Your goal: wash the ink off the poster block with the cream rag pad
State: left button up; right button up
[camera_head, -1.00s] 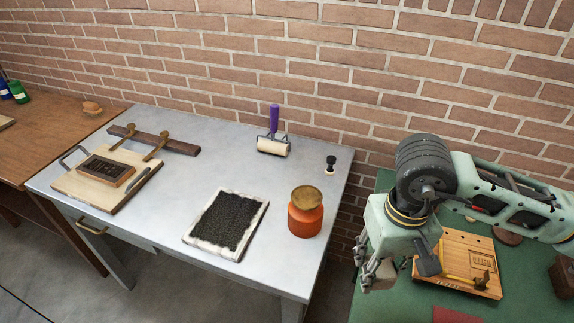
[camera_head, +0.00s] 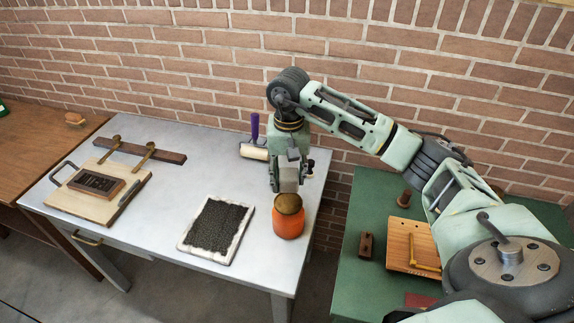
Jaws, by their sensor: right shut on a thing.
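A dark-faced wooden block (camera_head: 97,184), which looks like the poster block, lies on a pale board (camera_head: 68,208) with dark side handles, at the left of the grey table. My right gripper (camera_head: 288,190) points down just above and behind the brown lid of an orange jar (camera_head: 289,222). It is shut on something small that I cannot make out. I cannot tell the cream rag pad for sure. A small dark-knobbed thing with a pale base (camera_head: 309,166) stands just right of my right gripper, partly hidden. My left gripper is not in view.
An inked slab (camera_head: 183,243) with a pale rim lies left of the jar. A purple-handled roller (camera_head: 254,134) stands at the back. A dark bar (camera_head: 165,155) with brass pieces lies at the back left. A green table (camera_head: 345,268) with a wooden board (camera_head: 398,257) is at right.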

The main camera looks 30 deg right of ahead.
jog(key=shift+d+f, duration=0.1)
jog(key=shift+f, duration=0.15)
jog(key=shift+f+b, duration=0.45)
jog(key=shift+f, duration=0.1)
jog(key=b, duration=0.2)
send_over(288, 203)
jog(key=shift+w+d+f, duration=0.1)
jog(key=shift+f, duration=2.1)
jog(key=shift+f+b, duration=0.4)
jog(key=shift+f, duration=0.1)
jog(key=shift+f+b, duration=0.15)
jog(key=shift+b, duration=0.15)
notch_tip(288, 203, up, 2)
jog(key=shift+p, duration=0.5)
jog(key=shift+r+p, duration=1.2)
jog(key=shift+r, duration=1.4)
